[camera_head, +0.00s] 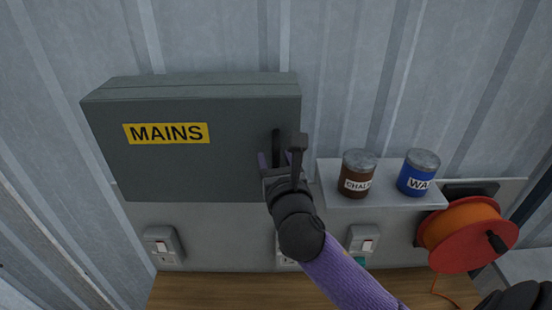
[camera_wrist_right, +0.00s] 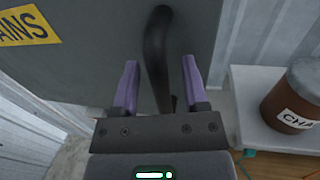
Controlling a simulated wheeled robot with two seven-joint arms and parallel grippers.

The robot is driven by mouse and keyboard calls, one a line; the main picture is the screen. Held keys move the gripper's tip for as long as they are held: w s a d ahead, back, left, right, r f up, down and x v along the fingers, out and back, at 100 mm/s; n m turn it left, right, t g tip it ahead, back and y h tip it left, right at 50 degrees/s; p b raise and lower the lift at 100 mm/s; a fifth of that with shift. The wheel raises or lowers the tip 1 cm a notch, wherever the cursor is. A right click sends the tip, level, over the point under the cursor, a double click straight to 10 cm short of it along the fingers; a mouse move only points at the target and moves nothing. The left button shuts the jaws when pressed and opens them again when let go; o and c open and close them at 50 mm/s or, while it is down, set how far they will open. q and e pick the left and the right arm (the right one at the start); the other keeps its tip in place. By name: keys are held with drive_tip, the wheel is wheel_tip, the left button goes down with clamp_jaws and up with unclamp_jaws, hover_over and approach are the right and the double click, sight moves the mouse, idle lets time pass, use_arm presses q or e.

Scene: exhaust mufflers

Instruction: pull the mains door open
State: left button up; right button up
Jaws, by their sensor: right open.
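The mains door (camera_head: 225,125) is the dark grey front of a wall box with a yellow MAINS label, and it looks shut. Its black bar handle (camera_head: 276,138) stands upright near the door's right edge. My right gripper (camera_head: 277,160) is at the handle's lower part. In the right wrist view the handle (camera_wrist_right: 157,45) runs between the two purple fingers of the open gripper (camera_wrist_right: 160,75), with gaps on both sides. The handle's lower end is partly hidden by the gripper in the head view. My left gripper is not in view.
Right of the box, a small shelf (camera_head: 380,197) holds a brown CHALK tin (camera_head: 357,175) and a blue tin (camera_head: 418,173). An orange cable reel (camera_head: 465,233) hangs farther right. Sockets (camera_head: 163,246) sit below the box, above a wooden surface (camera_head: 210,292).

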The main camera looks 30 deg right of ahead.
clamp_jaws()
idle(1.4)
